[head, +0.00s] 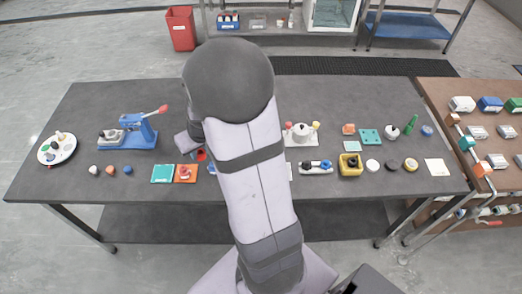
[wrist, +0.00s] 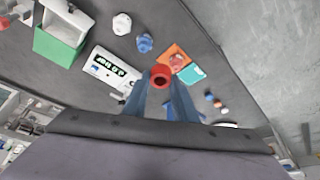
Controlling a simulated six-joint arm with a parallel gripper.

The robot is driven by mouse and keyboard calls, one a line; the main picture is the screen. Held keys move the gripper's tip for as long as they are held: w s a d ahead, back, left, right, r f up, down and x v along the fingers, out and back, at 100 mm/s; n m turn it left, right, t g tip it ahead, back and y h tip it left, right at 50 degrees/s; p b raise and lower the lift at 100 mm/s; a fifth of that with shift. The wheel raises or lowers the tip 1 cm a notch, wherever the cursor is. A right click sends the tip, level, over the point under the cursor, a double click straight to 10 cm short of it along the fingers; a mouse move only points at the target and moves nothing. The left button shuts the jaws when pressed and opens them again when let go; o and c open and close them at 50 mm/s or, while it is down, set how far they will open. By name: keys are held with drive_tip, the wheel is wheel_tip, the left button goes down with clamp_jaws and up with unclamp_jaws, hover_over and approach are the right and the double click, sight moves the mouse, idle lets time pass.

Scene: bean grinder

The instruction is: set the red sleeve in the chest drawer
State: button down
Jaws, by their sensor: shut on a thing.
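My gripper (wrist: 161,92) is shut on the red sleeve (wrist: 160,76), a short hollow ring held between the blue fingertips in the wrist view. In the head view the red sleeve (head: 200,155) shows beside my gripper (head: 193,146), left of my arm and over the table. A white box with a green front (wrist: 60,38) stands at the upper left of the wrist view. It may be the chest, but I cannot tell whether a drawer is open. My arm hides the middle of the table in the head view.
An orange tile (head: 186,174) and a teal tile (head: 162,174) lie near the sleeve. A blue press (head: 138,132) and a white plate (head: 57,149) stand left. A white panel (wrist: 108,68) shows in the wrist view. Several small objects fill the table's right side.

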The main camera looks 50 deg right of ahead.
drive_tip(key=s+d+f+m+g+h+b, duration=0.1)
drive_tip(key=s+d+f+m+b, duration=0.15)
drive_tip(key=d, duration=0.95)
drive_tip(key=s+d+f+m+h+b, duration=0.1)
drive_tip(key=d+f+m+b, duration=0.2)
drive_tip(key=d, duration=0.8)
drive_tip(key=f, duration=0.2)
drive_tip(key=f+p, duration=0.1)
drive_tip(key=f, duration=0.2)
drive_tip(key=shift+w+d+f, duration=0.15)
drive_tip(key=shift+w+f, duration=0.05)
drive_tip(key=shift+f, duration=2.45)
drive_tip(key=shift+f, duration=0.2)
drive_tip(key=c, duration=1.7)
unclamp_jaws()
drive_tip(key=shift+c, duration=0.2)
drive_tip(key=shift+r, duration=0.1)
